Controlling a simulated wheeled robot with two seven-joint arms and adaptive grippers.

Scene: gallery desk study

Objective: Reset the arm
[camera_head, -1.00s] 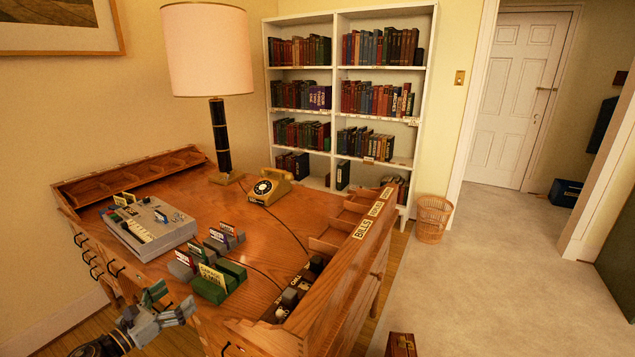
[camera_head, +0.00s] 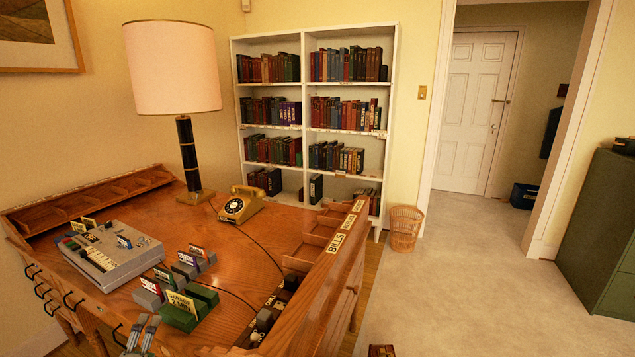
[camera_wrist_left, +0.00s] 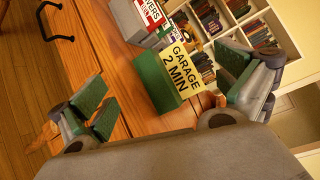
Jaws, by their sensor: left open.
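My left gripper (camera_head: 138,336) shows at the bottom edge of the head view, in front of the desk's near edge. In the left wrist view its two green-padded fingers (camera_wrist_left: 165,88) are spread wide with nothing between them touching. Beyond the fingers stands a green block with a yellow "GARAGE 2 MIN" card (camera_wrist_left: 181,69), apart from them. The same card block shows in the head view (camera_head: 182,309) on the wooden desk (camera_head: 233,262). My right gripper is in neither view.
On the desk are a grey switch machine (camera_head: 110,257), several small card blocks, a yellow telephone (camera_head: 241,205) and a tall lamp (camera_head: 187,150). A raised compartment edge (camera_head: 318,270) runs along the right. A wicker basket (camera_head: 405,228) stands on open floor beyond.

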